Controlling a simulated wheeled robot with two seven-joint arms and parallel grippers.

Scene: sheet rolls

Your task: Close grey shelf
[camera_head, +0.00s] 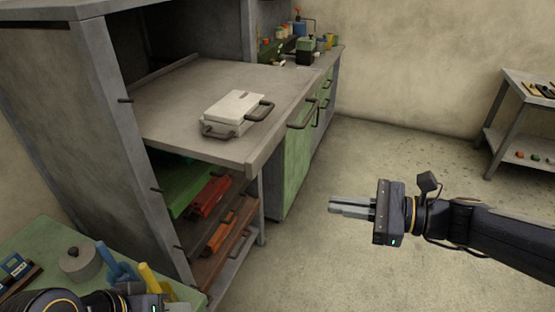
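The grey shelf (185,85) is a wide flat board pulled out of the tall grey cabinet (85,115) at the left. Its front edge (255,160) juts out past the cabinet's side wall, and a white case (235,108) with dark handles lies on it. My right gripper (338,206) is to the right of the shelf and lower in the picture, well apart from it. Its pale fingers lie close together with nothing between them. My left gripper (180,307) only partly shows at the bottom edge, below the cabinet, and its fingertips are cut off.
Lower shelves hold a green tray (185,190) and red cases (210,197). A green-fronted workbench (296,170) with bottles stands behind. A green table (40,245) with a round grey tin (80,263) is at lower left. A small rack (510,110) stands far right. Middle floor is clear.

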